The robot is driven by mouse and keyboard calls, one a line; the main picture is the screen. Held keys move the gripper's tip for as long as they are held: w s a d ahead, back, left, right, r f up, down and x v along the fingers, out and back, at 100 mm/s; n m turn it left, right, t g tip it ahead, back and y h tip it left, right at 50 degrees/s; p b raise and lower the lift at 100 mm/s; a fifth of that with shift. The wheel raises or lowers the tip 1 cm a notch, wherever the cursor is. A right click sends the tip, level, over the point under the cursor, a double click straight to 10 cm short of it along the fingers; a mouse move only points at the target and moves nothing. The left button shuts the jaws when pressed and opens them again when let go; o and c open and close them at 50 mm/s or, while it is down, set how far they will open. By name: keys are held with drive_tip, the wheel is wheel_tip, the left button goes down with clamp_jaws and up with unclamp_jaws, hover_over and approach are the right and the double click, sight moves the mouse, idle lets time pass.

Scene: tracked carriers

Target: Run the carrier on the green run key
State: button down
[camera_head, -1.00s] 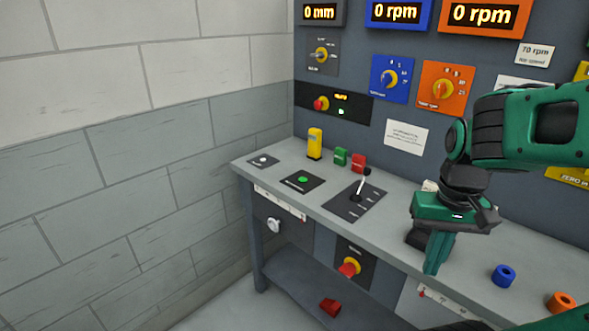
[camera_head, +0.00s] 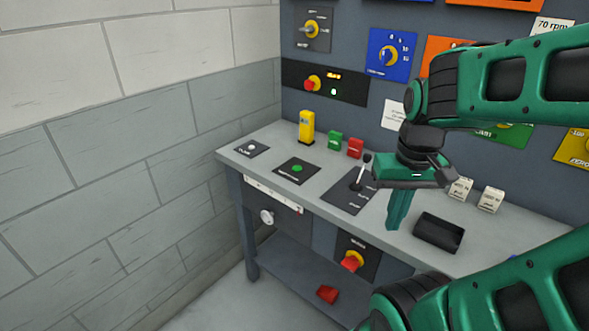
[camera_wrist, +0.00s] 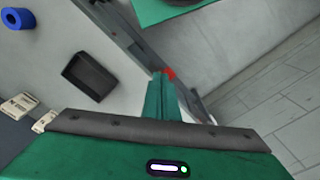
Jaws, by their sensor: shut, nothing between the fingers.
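A small green block-shaped key (camera_head: 335,140) stands at the back of the bench, beside a similar red one (camera_head: 356,148). A black plate with a round green button (camera_head: 297,168) lies nearer the bench's front left. A black lever on a dark plate (camera_head: 347,203) stands between these and my gripper. My gripper (camera_head: 396,226) is shut and empty, pointing down over the bench to the right of the lever, apart from the keys. In the wrist view its closed fingers (camera_wrist: 164,80) show near the bench edge; neither key is visible there.
A yellow upright block (camera_head: 306,127) stands behind the button plate. A black tray (camera_head: 438,249) and two pale labelled blocks (camera_head: 460,189) lie right of my gripper. A red-and-yellow rotary switch (camera_head: 352,261) is on the bench front. A blue ring (camera_wrist: 18,18) shows in the wrist view.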

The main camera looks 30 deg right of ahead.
drive_tip(key=w+d+n+t, duration=0.2)
drive_tip(key=w+n+t, duration=0.35)
drive_tip(key=w, duration=1.25)
drive_tip(key=r+n+t, duration=0.2)
drive_tip(key=n+t, duration=0.1)
drive_tip(key=n, duration=0.7)
hover_over(294, 166)
drive_tip(key=s, duration=0.3)
drive_tip(key=shift+w+d+f+y, duration=0.1)
drive_tip(key=shift+w+d+y, duration=0.1)
drive_tip(key=shift+y, duration=0.1)
drive_tip(key=shift+f, duration=0.15)
drive_tip(key=shift+f, duration=4.3)
drive_tip(key=shift+f, duration=0.2)
drive_tip(key=shift+s+f, duration=0.1)
drive_tip(key=shift+f, duration=0.05)
drive_tip(key=shift+f, duration=0.5)
